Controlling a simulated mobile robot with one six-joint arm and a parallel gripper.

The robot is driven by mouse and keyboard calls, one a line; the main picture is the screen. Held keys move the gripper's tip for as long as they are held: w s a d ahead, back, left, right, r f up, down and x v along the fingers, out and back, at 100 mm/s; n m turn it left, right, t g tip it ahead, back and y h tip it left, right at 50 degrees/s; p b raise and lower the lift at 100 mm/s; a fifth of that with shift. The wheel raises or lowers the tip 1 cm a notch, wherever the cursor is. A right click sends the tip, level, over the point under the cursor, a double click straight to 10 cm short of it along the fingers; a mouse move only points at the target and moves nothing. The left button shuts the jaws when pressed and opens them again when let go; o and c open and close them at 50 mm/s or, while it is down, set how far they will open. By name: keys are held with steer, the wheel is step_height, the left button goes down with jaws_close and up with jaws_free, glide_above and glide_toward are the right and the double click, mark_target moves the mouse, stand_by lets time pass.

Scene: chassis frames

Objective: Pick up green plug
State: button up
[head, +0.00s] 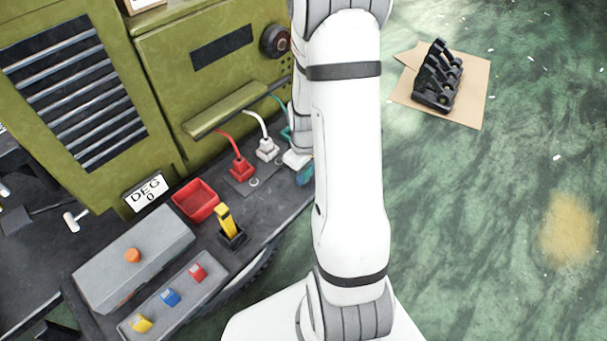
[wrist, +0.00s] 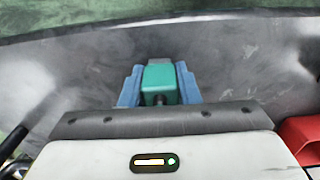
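A teal-green plug (wrist: 160,78) sits between the two blue fingers of my gripper (wrist: 160,92) in the wrist view. Both fingers appear to press on its sides, so the gripper looks shut on it. In the head view my gripper (head: 305,174) is over the right edge of the dark bench top, partly hidden behind my arm. A green cable (head: 284,104) runs down from the machine beside my arm. Its lower end is mostly hidden there. I cannot tell whether the plug touches the bench top.
A red plug (head: 241,168) and a white plug (head: 266,149) stand left of my gripper. A red tray (head: 195,200), a yellow-handled switch (head: 229,226) and a grey button box (head: 133,262) lie farther left. Open green floor is at right, with black parts (head: 438,78) on cardboard.

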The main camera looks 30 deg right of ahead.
steer(key=c, duration=0.5)
steer(key=shift+o, duration=0.2)
steer(key=shift+r, duration=0.1)
